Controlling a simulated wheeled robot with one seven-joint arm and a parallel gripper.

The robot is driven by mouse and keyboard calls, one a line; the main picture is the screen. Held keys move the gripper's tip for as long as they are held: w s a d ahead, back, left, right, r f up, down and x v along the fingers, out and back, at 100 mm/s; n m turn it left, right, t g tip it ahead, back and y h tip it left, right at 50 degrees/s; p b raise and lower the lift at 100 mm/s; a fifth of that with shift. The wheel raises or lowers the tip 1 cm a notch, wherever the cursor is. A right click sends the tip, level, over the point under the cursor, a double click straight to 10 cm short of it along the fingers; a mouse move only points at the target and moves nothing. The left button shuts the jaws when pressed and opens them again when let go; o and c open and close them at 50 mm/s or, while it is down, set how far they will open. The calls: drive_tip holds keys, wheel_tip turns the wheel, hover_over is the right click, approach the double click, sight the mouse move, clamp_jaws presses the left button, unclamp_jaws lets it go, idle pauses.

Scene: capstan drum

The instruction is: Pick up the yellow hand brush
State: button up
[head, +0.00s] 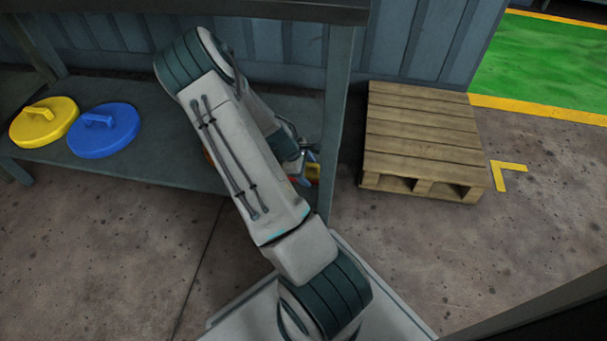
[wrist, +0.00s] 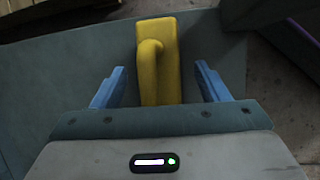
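The yellow hand brush (wrist: 168,55) lies on the grey-green shelf in the wrist view, its raised handle toward the camera. My gripper (wrist: 160,85) is open, with one blue finger on each side of the brush and a gap between each finger and the brush. The near end of the brush is hidden behind the gripper body.
On the low shelf (head: 180,165) a yellow disc with a handle (head: 44,121) and a blue disc with a handle (head: 103,130) lie at the left. A shelf post (head: 335,110) stands close to the right of my gripper. A wooden pallet stack (head: 422,140) stands on the floor beyond it.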

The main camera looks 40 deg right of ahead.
drive_tip(key=c, duration=1.1)
drive_tip(key=shift+r, duration=0.1)
drive_tip(key=shift+r+p, duration=0.35)
drive_tip(key=shift+c, duration=0.2)
drive_tip(key=p+v, duration=0.2)
drive_tip(key=v, duration=0.1)
drive_tip(key=shift+d+r, duration=0.1)
drive_tip(key=shift+r, duration=0.05)
drive_tip(key=w+a+p, duration=0.1)
drive_tip(key=w+a, duration=0.1)
drive_tip(key=a, duration=0.3)
drive_tip(key=w+a+p, duration=0.2)
drive_tip(key=a, duration=0.3)
drive_tip(key=w+a+p, duration=0.1)
drive_tip(key=w+a, duration=0.1)
drive_tip(key=a, duration=0.3)
drive_tip(key=shift+w+a+f+p, duration=0.2)
drive_tip(key=shift+w+a+p, duration=0.05)
drive_tip(key=shift+w+p, duration=0.15)
